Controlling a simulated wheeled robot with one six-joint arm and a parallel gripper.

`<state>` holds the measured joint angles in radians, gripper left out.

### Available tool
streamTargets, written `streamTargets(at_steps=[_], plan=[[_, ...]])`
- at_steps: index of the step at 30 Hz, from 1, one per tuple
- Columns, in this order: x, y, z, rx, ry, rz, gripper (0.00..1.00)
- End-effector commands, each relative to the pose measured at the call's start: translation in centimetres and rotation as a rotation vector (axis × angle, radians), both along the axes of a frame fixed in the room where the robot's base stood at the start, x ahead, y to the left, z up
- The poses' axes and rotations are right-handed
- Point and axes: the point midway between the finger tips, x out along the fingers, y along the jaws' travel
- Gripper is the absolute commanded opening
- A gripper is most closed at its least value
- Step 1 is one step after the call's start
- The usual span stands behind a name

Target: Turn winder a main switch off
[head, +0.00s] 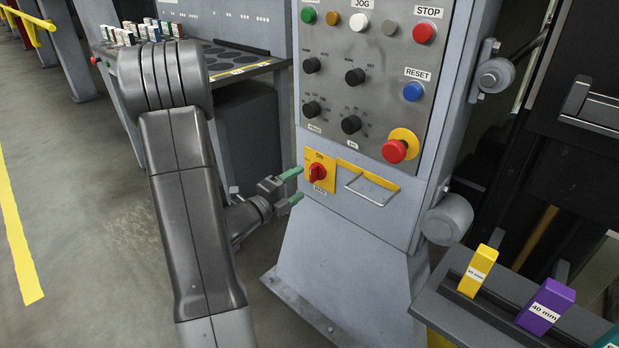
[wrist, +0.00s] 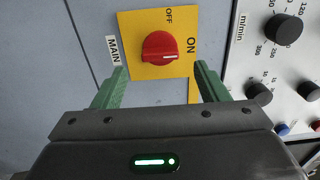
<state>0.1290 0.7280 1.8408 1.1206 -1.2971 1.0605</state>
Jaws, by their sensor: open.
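The main switch is a red rotary knob (head: 317,172) on a yellow plate (head: 331,182), low on the left of the grey control panel. In the wrist view the red knob (wrist: 159,47) lies between and beyond my fingertips. Its white mark points to the ON side of the yellow plate (wrist: 150,84); OFF is printed above the knob in that view. A MAIN label (wrist: 114,50) sits beside the plate. My gripper (head: 297,184) has green fingers. It is open and empty, just in front of the switch; it also shows in the wrist view (wrist: 161,68).
A red emergency stop on a yellow ring (head: 398,148) and several black knobs (head: 355,76) are above. A rack (head: 455,291) with coloured blocks stands at lower right. Open floor (head: 95,220) lies left.

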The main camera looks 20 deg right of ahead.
Motion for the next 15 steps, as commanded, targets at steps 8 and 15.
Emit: streamTargets(at_steps=[8,15], plan=[[1.7,-4.1,0.0,0.001,-0.002,-0.003,0.67],[2.1,-5.1,0.0,0.000,0.000,0.001,0.67]])
